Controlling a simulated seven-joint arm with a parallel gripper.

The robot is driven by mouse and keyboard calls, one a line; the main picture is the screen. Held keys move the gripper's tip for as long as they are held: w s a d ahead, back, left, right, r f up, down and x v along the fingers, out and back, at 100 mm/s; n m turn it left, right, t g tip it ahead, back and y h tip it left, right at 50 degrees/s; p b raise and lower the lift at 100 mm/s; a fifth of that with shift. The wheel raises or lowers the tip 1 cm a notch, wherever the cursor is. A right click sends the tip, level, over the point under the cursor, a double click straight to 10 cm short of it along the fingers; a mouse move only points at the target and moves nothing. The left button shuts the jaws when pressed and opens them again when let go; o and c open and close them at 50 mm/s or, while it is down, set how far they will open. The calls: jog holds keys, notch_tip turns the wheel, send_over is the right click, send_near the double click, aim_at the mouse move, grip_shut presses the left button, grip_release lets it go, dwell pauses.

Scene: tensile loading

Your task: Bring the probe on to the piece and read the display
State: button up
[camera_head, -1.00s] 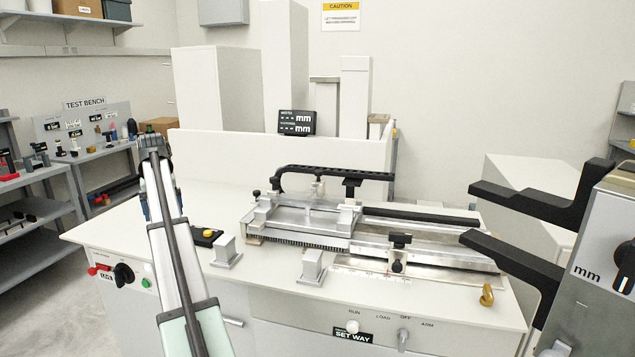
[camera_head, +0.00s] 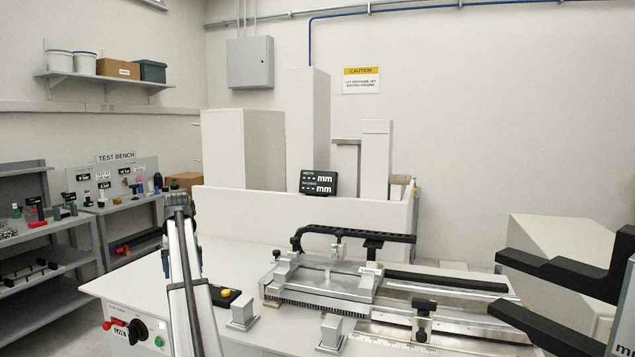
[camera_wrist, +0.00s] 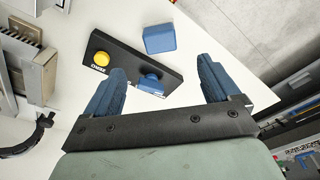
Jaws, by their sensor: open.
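My gripper (camera_wrist: 160,66) has its two blue fingers spread apart with nothing held between them. In the wrist view it is above a black box (camera_wrist: 120,56) with a yellow button (camera_wrist: 101,58) and a blue block on it. Another blue block (camera_wrist: 159,38) lies just beyond. In the head view my arm hides much of the gripper, left of the black box (camera_head: 217,296). The display (camera_head: 319,183) shows dashes before "mm" on both lines. A metal measuring fixture (camera_head: 325,286) with a black handle bar lies on the bench. I cannot tell which parts are the probe and the piece.
A low white wall (camera_head: 290,218) runs behind the bench (camera_head: 135,285). Shelves with small parts stand at the left.

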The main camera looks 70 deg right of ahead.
jog(key=shift+s+d, duration=0.1)
jog(key=shift+c, duration=0.8)
jog(key=shift+m, duration=0.8)
jog(key=s+d, duration=0.2)
jog(key=s+d+r, duration=0.1)
jog(key=s+d, duration=0.4)
jog(key=s, duration=0.1)
jog(key=shift+s+d+r, duration=0.15)
jog(key=shift+d+r, duration=0.15)
jog(key=c, duration=0.4)
notch_tip(320, 180, up, 16)
jog(key=m+g+h, duration=0.2)
jog(key=m+g, duration=0.2)
jog(key=m, duration=1.2)
send_over(339, 232)
jog(key=w+a, duration=0.4)
jog(key=x, duration=1.3)
jog(key=shift+s+d+f, duration=0.15)
jog(key=shift+s+f, duration=0.05)
jog(key=shift+f, duration=0.15)
jog(key=shift+c, duration=0.2)
